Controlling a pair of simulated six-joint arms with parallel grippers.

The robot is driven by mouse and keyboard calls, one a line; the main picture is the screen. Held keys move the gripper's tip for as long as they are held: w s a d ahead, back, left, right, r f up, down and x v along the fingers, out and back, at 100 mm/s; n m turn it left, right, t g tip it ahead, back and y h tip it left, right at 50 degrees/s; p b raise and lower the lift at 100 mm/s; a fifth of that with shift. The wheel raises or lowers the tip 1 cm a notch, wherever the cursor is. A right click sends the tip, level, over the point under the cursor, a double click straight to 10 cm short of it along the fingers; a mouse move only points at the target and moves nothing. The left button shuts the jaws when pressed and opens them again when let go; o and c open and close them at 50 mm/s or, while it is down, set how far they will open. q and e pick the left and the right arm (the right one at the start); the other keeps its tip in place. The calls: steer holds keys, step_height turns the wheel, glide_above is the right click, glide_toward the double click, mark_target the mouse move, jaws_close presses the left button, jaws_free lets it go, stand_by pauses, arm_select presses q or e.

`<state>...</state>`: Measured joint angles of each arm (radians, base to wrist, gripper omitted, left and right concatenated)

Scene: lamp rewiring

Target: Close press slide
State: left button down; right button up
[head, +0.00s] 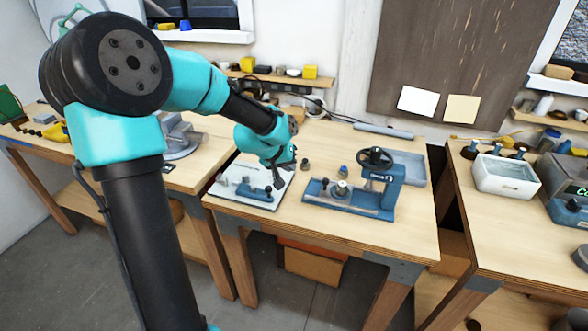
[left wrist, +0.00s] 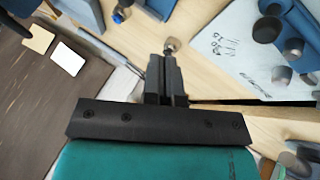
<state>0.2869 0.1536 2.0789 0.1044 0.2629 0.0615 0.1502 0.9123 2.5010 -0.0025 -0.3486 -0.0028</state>
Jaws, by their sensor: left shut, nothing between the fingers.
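The blue press (head: 383,182) with its dark handwheel (head: 375,158) stands on the middle bench. Its long blue base (head: 335,203) reaches to the left and carries a slide with a round grey piece (head: 341,188), out to the left of the press column. Parts of the blue press (left wrist: 85,12) show at the top of the left wrist view. My right gripper is not in view.
A white mat (head: 227,187) with a blue fixture (head: 258,194) lies left of the press. A small metal cylinder (head: 305,164) and a blue-topped one (head: 343,171) stand behind the base. A grey tray (head: 413,168) is behind the press. The bench front is clear.

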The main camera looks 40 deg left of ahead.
arm_select(q)
steer(key=shift+r, duration=0.1)
stand_by(0.3)
steer(key=shift+w+a+f+m+g+h, duration=0.2)
steer(key=shift+w+a+f+m+h, duration=0.45)
steer(key=shift+a+f+m, duration=0.25)
steer(key=shift+w+a+f+m+g+h, duration=0.2)
steer(key=shift+w+a+f+m+h, duration=0.25)
steer(key=shift+w+a+f+m, duration=0.4)
steer(key=shift+s+d+f, duration=0.1)
steer(key=shift+d, duration=0.05)
glide_toward(315, 190)
steer(key=w+f, duration=0.2)
steer(key=w+a+f, duration=0.1)
steer(key=f, duration=0.1)
steer(key=shift+w+f, duration=0.25)
steer(key=shift+w, duration=0.15)
steer(key=shift+w+d, duration=0.25)
steer(key=shift+d, duration=0.35)
steer(key=shift+w+d, duration=0.2)
steer(key=shift+d, duration=0.4)
steer(key=shift+w+d, duration=0.3)
steer(key=shift+d, duration=0.45)
steer(key=shift+d, duration=0.1)
